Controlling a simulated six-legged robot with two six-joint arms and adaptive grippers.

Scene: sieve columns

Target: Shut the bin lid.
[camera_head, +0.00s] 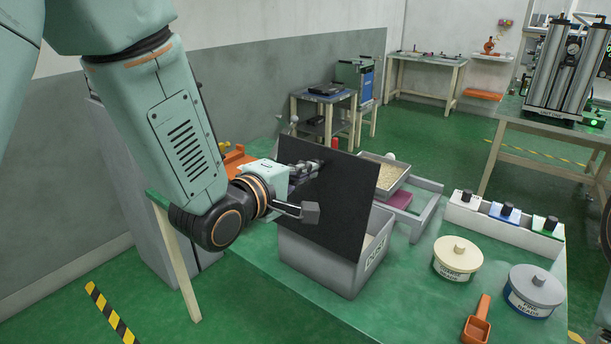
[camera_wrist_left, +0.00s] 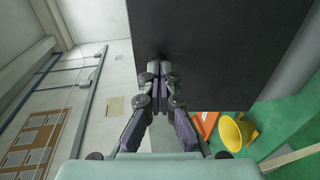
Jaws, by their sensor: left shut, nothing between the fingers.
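The grey bin (camera_head: 314,267) stands on the green table, with a label on its front side. Its black lid (camera_head: 343,205) is raised, standing steeply tilted above the bin, so the bin is open. My left gripper (camera_head: 308,166) is at the lid's left side in the head view, its fingers partly hidden. In the left wrist view, the gripper (camera_wrist_left: 160,72) is shut and empty, its fingertips against or very close to the dark lid face (camera_wrist_left: 215,50). I cannot tell whether they touch. My right gripper is not in view.
A tray of pale grains (camera_head: 389,174) stands behind the bin. Two lidded tubs (camera_head: 457,260) and an orange scoop (camera_head: 477,322) are at the right front. A white holder with several dark-knobbed pieces (camera_head: 505,226) lies beyond. A yellow funnel-like item (camera_wrist_left: 237,133) shows below the lid.

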